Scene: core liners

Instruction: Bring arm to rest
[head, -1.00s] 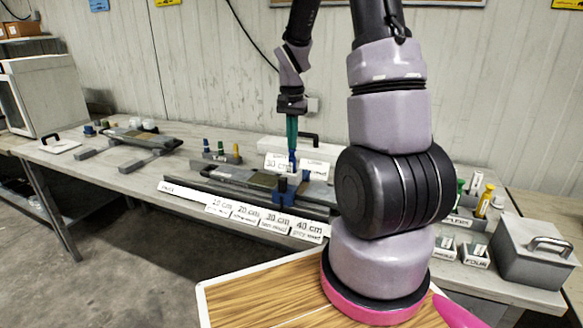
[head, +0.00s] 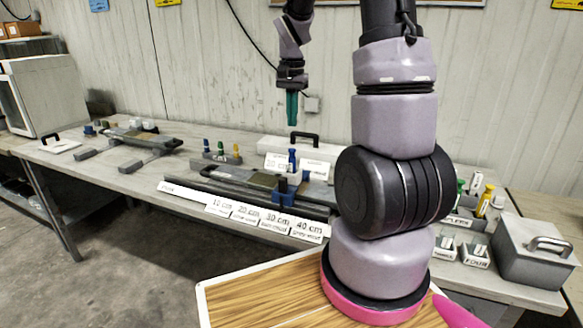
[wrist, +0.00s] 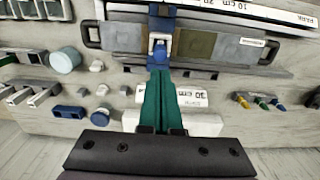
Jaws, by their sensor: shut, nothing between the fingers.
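My gripper (head: 292,122) hangs in the air above the workbench in the head view, its green fingers pointing down. In the wrist view the two green fingers (wrist: 160,98) lie side by side, shut with nothing between them. Below stands a blue peg (head: 292,160), apart from the fingertips, in front of a white "30 cm" card (head: 310,168). A core tray (head: 240,179) lies on the bench with a blue clamp (head: 283,195) at its right part; the clamp also shows in the wrist view (wrist: 162,22).
A label strip (head: 265,219) runs along the bench front. A peg rack (head: 222,157) is behind the tray. A grey box (head: 535,250) and small label holders (head: 475,256) sit at right. Another tray (head: 140,138) is at left. The air around my gripper is clear.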

